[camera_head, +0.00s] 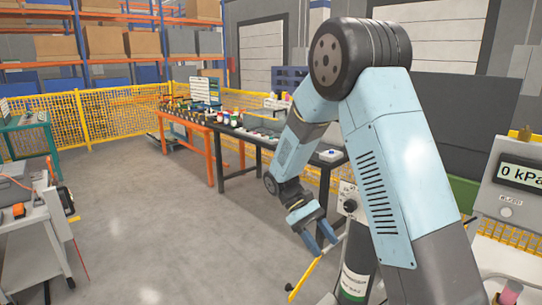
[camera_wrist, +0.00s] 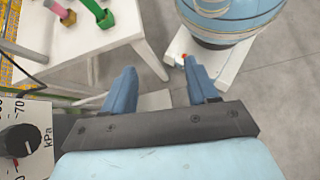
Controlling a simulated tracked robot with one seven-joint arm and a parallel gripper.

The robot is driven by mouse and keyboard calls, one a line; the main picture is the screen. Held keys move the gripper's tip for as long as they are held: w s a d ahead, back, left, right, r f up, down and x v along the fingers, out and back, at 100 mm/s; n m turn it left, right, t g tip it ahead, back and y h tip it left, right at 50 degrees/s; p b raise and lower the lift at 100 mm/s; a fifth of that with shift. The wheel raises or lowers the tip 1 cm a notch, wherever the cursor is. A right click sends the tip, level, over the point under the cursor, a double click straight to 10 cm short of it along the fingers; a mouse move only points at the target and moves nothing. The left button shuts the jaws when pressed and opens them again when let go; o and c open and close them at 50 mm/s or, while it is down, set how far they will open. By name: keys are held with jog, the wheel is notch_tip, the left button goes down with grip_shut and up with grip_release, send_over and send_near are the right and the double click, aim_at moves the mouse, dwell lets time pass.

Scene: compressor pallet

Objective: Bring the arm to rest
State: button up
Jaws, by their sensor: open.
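My light blue arm rises at the right of the head view, bends over at a dark joint and reaches down toward the middle. My gripper (camera_head: 322,243) hangs at its end, pointing down, with its two blue fingers apart and nothing between them. In the wrist view my gripper (camera_wrist: 160,82) shows both blue fingertips spread, with floor and parts of a white stand behind them. I see no contact between the fingers and anything.
A gauge box reading 0 kPa (camera_head: 520,172) stands at the right. A dark workbench (camera_head: 245,140) and an orange one lie behind the arm. A grey cart (camera_head: 35,235) is at left. Open floor (camera_head: 165,230) lies between. The wrist view shows a white table (camera_wrist: 85,35) close by.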

jog(key=s+d+r+m+t+y, duration=0.3)
jog(key=s+d+r+t, duration=0.2)
jog(key=s+r, duration=0.4)
jog(key=s+d+r+m+t+y, duration=0.4)
jog(key=s+r+t, duration=0.4)
jog(key=r, duration=0.4)
jog(key=shift+s+d+r, duration=0.35)
jog(key=shift+s, duration=0.4)
